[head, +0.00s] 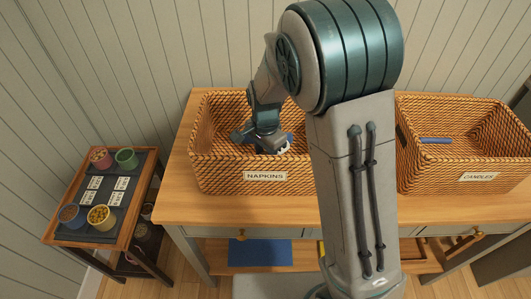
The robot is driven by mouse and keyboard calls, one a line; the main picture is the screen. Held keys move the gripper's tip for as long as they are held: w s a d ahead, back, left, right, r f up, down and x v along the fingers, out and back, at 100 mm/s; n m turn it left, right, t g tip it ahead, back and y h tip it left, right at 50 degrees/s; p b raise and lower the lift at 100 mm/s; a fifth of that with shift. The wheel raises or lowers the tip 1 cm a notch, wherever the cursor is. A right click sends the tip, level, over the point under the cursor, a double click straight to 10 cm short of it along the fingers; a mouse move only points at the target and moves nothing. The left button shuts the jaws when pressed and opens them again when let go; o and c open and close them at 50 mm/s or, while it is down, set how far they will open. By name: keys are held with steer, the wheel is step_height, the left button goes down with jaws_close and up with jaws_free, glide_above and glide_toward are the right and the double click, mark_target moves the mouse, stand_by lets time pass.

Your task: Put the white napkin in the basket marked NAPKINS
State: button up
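The rattan basket marked NAPKINS (225,176) stands on the wooden table, left of my arm, with its label on the front wall. My gripper (272,149) is down inside this basket, near its front wall. A bit of blue shows just right of the gripper. The front wall hides the basket's floor, and my arm covers its right end. Whether the fingers are open or shut is not clear.
A second rattan basket marked CANDLES (447,178) stands to the right with a blue item (436,140) inside. A low side table (80,243) at the left holds several small colored cups. A blue mat (260,252) lies on the shelf below.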

steer(key=shift+f+b, duration=0.35)
steer(key=shift+f, duration=0.2)
steer(key=o, duration=1)
steer(key=shift+c, duration=0.2)
steer(key=shift+r, duration=0.15)
step_height(320, 180, up, 13)
steer(key=s+d+r+n, duration=0.1)
steer(key=s+d, duration=0.2)
steer(key=s+d+r+n+t, duration=0.1)
steer(key=s+d+n, duration=0.1)
steer(key=s+d, duration=0.1)
steer(key=s+d+r+n, duration=0.1)
steer(key=s+d, duration=0.1)
steer(key=d, duration=0.1)
steer(key=shift+s+r+n+y, duration=0.3)
steer(key=shift+s+r, duration=0.1)
steer(key=s+d+f+n+t, duration=0.1)
steer(key=s+d+n, duration=0.3)
steer(key=s, duration=0.5)
steer(key=shift+s+d+n+t, duration=0.3)
steer(key=shift+d+n+t, duration=0.1)
steer(key=shift+d+t, duration=0.1)
